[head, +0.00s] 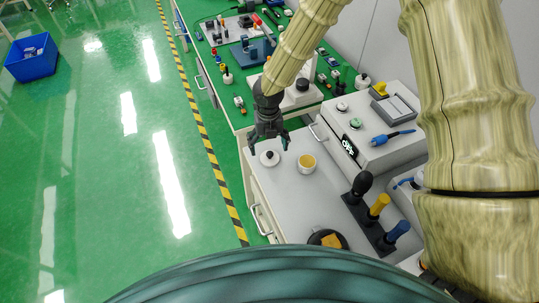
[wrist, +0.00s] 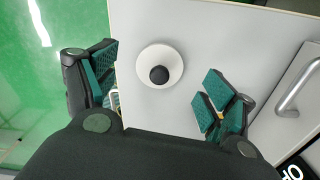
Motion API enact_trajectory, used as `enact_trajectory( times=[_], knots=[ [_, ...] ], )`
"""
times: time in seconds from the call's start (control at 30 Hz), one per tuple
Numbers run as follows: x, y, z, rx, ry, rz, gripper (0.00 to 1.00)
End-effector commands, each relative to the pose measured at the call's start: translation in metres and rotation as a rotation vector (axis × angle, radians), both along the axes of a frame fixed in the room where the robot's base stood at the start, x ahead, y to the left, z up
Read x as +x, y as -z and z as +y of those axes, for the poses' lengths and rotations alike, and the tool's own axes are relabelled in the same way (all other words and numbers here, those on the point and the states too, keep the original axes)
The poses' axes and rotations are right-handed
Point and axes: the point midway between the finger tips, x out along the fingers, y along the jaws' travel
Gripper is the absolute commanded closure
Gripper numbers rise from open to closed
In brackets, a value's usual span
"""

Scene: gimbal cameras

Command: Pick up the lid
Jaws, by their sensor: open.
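The lid (head: 270,158) is a small white disc with a black knob. It lies on the light grey top of a cabinet, near its left edge. The wrist view shows the lid (wrist: 148,74) from above, knob up, between and beyond my open fingers. My gripper (head: 268,138) is open and empty, above the cabinet top beside the lid. Its teal-padded fingers in the wrist view (wrist: 160,95) are spread wide on both sides of the lid. I see no contact with the lid.
A white cup with yellowish contents (head: 307,163) stands right of the lid. A holder with black, yellow and blue handles (head: 378,222) is at the lower right. A grey device (head: 372,130) stands behind. Free tabletop (head: 290,205) lies in front.

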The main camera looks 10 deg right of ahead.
Motion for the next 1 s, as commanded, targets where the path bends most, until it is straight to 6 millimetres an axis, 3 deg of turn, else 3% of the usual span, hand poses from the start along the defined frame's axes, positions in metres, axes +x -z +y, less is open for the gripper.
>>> enact_trajectory(
  times=[0.4,0.77,0.8,1.0],
  knots=[
    [0.002,0.04,-0.003,-0.002,-0.002,0.002,0.16],
    [0.002,0.047,-0.003,-0.001,-0.001,0.001,0.16],
    [0.002,0.047,-0.003,-0.001,-0.001,0.001,0.18],
    [0.002,0.047,-0.003,-0.001,-0.001,0.001,0.53]
  ],
)
